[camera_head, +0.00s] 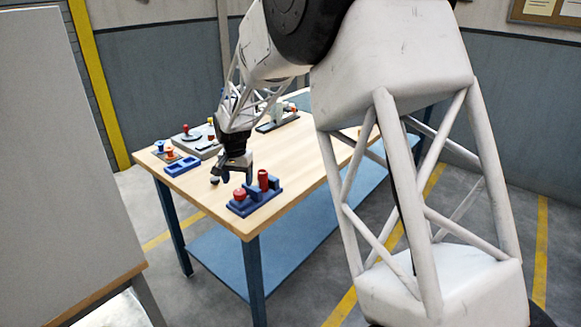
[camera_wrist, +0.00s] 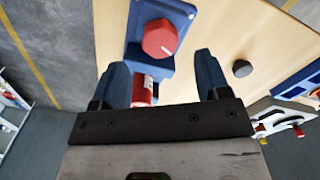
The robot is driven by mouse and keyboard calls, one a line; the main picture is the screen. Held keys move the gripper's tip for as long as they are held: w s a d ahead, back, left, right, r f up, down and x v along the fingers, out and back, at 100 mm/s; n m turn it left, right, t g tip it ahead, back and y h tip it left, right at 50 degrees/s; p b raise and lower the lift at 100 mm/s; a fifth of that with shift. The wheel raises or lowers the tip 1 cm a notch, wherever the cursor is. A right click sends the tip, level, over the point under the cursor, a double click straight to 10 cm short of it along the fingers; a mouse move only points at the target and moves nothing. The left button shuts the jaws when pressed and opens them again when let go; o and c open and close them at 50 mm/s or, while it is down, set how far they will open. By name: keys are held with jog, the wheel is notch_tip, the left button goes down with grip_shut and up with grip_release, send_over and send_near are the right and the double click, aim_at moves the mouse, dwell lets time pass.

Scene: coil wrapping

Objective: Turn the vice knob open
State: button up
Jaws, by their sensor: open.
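The vice is a blue block fixture (camera_head: 243,209) near the front edge of the wooden table. It carries a low red knob (camera_head: 238,194) and a taller red cylinder (camera_head: 263,180). In the wrist view the red faceted knob (camera_wrist: 160,38) sits on the blue base (camera_wrist: 146,13), just past the fingertips. The red cylinder (camera_wrist: 143,92) shows nearer, by the left finger, its lower part hidden by my gripper's palm. My gripper (camera_head: 232,178) is open, pointing down above the table beside the vice. Its spread fingers (camera_wrist: 160,62) show nothing gripped.
A small dark round piece (camera_wrist: 242,69) stands on the table to the right of the fingers. Blue trays (camera_head: 182,166), orange-topped spools (camera_head: 169,153) and a grey fixture (camera_head: 192,139) stand farther back. Bare wood (camera_head: 300,172) lies right of the vice.

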jog(key=r, duration=0.3)
jog(key=shift+s+d+r, duration=0.25)
jog(key=shift+d, duration=0.05)
jog(key=s+d+r, duration=0.5)
jog(key=s+d, duration=0.2)
jog(key=s, duration=0.1)
jog(key=s+d+r+n+t, duration=0.1)
jog(key=s+d+r, duration=0.4)
jog(key=s+d, duration=0.2)
jog(key=shift+s+d+r, duration=0.25)
jog(key=shift+s, duration=0.8)
jog(key=shift+w, duration=0.1)
jog(key=m+g+y, duration=0.2)
jog(key=m+g, duration=0.1)
jog(key=g, duration=0.2)
send_near(241, 192)
jog(key=shift+a+f, duration=0.4)
jog(key=shift+f, duration=0.35)
